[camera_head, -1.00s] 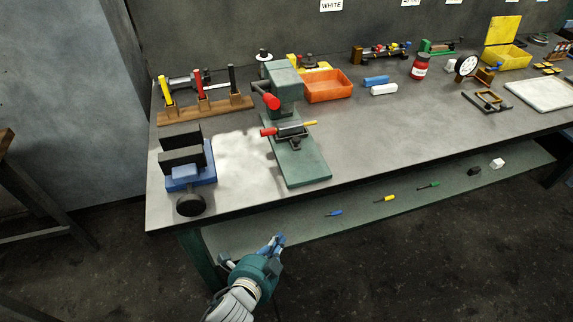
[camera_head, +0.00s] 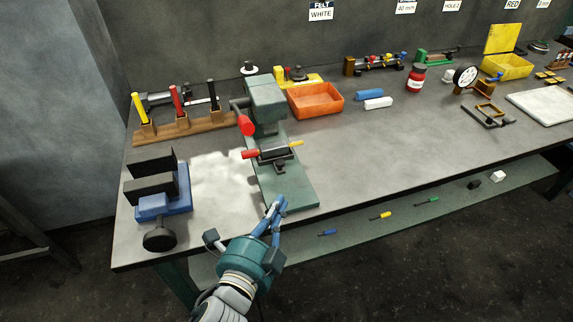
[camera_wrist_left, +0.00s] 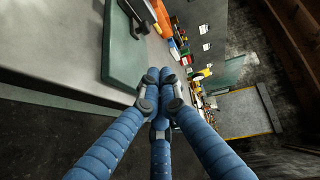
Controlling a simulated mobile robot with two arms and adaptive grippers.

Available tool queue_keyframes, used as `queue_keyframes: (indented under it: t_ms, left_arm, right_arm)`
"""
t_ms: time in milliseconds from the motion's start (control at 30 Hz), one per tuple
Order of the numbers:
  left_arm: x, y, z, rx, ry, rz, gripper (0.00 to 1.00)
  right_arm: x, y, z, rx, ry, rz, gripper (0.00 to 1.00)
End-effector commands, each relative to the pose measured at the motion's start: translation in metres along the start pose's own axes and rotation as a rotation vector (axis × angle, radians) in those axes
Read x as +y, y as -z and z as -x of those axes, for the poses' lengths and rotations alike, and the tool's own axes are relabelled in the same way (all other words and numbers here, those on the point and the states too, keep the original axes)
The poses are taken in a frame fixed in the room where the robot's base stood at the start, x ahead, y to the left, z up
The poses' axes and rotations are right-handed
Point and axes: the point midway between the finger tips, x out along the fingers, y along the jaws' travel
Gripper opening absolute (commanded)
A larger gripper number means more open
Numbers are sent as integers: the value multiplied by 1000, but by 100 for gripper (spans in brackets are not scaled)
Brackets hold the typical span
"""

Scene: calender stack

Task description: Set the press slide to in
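The green press (camera_head: 266,102) stands on the bench, with a red-knobbed lever (camera_head: 245,124) at its left side. Its slide (camera_head: 277,155) lies across the base plate (camera_head: 296,188), with a red end at left and a yellow end at right. Whether the slide is in or out I cannot tell. My left gripper (camera_head: 277,207) is at the near edge of the base plate, in front of the slide and apart from it. In the left wrist view its blue fingers (camera_wrist_left: 160,82) meet at the tips with nothing between them, beside the green plate (camera_wrist_left: 128,50). My right gripper is not in view.
A blue vise (camera_head: 160,199) stands left of the press, and a wooden rack (camera_head: 180,128) with coloured handles behind it. An orange bin (camera_head: 316,101) is behind right. The bench right of the base plate is clear. A lower shelf (camera_head: 400,222) holds small tools.

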Motion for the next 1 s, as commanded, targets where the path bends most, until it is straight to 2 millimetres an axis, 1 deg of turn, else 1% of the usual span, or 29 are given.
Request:
queue_keyframes:
  t_ms: [167,400,500,600,700,833,1000]
  left_arm:
    - [-3,0,-28,0,3,0,0]
    - [-3,0,-81,0,1,1,0]
    - [-3,-1,-100,0,1,1,0]
    - [-2,-15,-109,-1,0,-1,0]
    - [-1,-22,-117,0,-1,0,0]
    - [-1,-27,-122,1,1,1,0]
    - [0,-28,-123,1,0,2,0]
  right_arm:
    - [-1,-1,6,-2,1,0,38]
    - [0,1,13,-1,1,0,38]
    - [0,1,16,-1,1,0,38]
    - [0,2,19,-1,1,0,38]
    - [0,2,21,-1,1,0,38]
    - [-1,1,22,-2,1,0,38]
    - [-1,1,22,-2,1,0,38]
